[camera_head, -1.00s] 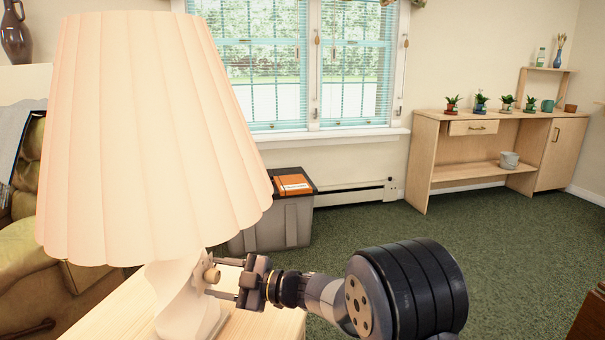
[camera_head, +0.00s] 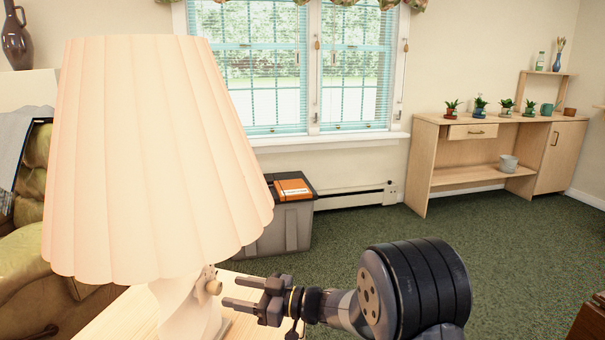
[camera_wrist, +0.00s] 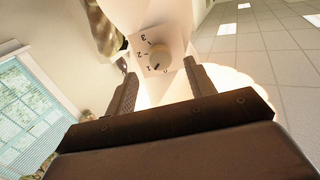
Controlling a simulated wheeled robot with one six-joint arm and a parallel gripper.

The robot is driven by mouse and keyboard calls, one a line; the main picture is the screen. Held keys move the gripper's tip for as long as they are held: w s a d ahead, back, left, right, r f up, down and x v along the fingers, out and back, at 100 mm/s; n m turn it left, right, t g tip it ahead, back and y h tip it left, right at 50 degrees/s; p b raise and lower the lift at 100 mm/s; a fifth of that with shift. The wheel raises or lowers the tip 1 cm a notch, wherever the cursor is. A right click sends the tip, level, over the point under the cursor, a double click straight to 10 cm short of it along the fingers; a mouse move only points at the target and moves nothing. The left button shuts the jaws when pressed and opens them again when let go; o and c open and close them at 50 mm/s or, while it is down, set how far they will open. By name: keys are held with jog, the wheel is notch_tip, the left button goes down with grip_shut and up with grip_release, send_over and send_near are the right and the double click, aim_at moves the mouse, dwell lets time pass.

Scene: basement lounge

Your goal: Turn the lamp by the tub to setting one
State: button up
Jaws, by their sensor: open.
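The lamp (camera_head: 150,160) has a large pleated cream shade and a white base, and stands on a light wooden table. Its round tan knob (camera_head: 213,287) is on the right side of the base. In the wrist view the knob (camera_wrist: 161,57) sits on a plate marked 0, 1, 2 and 3. A dark mark at the knob's lower left lies towards the 1; I cannot tell whether it is a pointer or a printed tick. My gripper (camera_head: 226,292) is open and empty, just right of the knob and apart from it. The grey tub (camera_head: 290,228) stands on the floor behind.
The wooden tabletop (camera_head: 255,325) lies under my gripper. An orange book (camera_head: 292,188) lies on the tub's dark lid. A green couch (camera_head: 25,255) is at the left. A wooden desk (camera_head: 430,165) with several potted plants stands at the back right. Green carpet between is clear.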

jog(key=p+v, duration=0.1)
jog(key=v, duration=0.5)
jog(key=shift+d, duration=0.2)
